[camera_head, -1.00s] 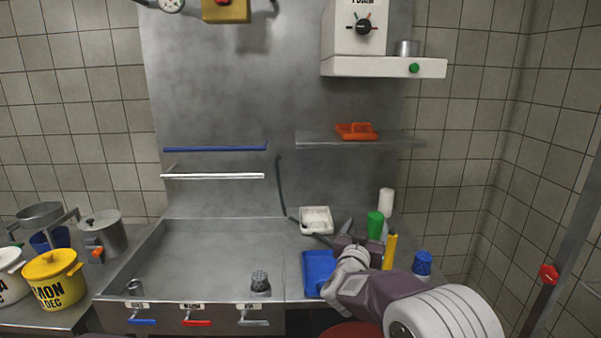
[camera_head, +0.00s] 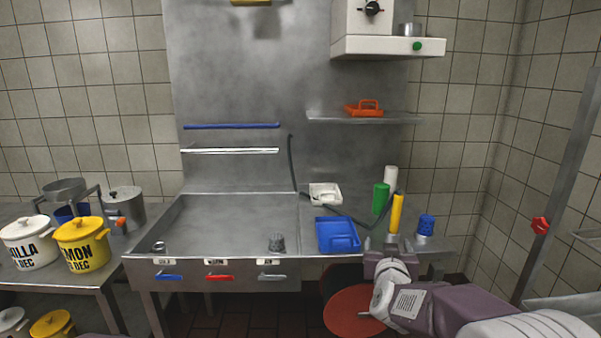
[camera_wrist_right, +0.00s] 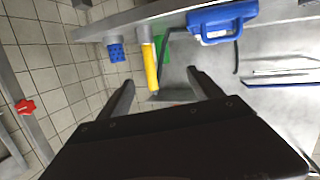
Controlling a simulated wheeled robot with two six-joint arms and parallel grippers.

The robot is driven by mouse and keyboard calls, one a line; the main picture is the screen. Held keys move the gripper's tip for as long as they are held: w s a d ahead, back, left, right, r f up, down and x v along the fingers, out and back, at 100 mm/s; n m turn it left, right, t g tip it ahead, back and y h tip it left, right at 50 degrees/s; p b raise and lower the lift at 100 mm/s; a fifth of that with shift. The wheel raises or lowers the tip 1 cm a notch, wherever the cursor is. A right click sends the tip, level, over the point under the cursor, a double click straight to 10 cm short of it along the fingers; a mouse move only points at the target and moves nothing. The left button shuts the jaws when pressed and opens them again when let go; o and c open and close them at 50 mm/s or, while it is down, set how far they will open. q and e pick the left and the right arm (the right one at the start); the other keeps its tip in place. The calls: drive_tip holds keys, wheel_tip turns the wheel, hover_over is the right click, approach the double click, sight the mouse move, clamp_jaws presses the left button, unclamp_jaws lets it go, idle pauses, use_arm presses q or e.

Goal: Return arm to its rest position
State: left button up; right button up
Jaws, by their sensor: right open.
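My right gripper (camera_head: 388,246) is open and empty, low at the counter's front edge, just right of a blue tray-like piece with a handle (camera_head: 338,235). The wrist view shows its two dark fingers (camera_wrist_right: 162,88) spread apart with nothing between them. The right arm reaches in from the lower right in the head view. The blue piece also shows at the top of the wrist view (camera_wrist_right: 222,20), apart from the fingers. My left gripper is not in view.
A yellow bottle (camera_head: 397,213), green bottle (camera_head: 380,198) and blue-capped container (camera_head: 425,228) stand behind the gripper. A red round disc (camera_head: 352,312) lies below the counter edge. A metal post with a red knob (camera_head: 540,225) stands at right. Lidded pots (camera_head: 82,245) stand at left.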

drive_tip(key=s+a+f+n+g+y+b, duration=0.1)
drive_tip(key=s+a+f+g+y, duration=0.15)
drive_tip(key=s+f, duration=0.5)
drive_tip(key=s+a+f+n+g+y+b, duration=0.15)
drive_tip(key=s+f+g, duration=0.3)
drive_tip(key=f, duration=0.65)
drive_tip(key=s+f+g, duration=0.3)
drive_tip(key=s+f, duration=0.1)
drive_tip(key=s, duration=0.4)
drive_tip(key=s+f+g, duration=0.4)
drive_tip(key=s, duration=0.5)
wheel_tip(320, 180, up, 22)
drive_tip(key=p, duration=2.2)
drive_tip(key=shift+s+m, duration=0.15)
drive_tip(key=shift+m, duration=0.2)
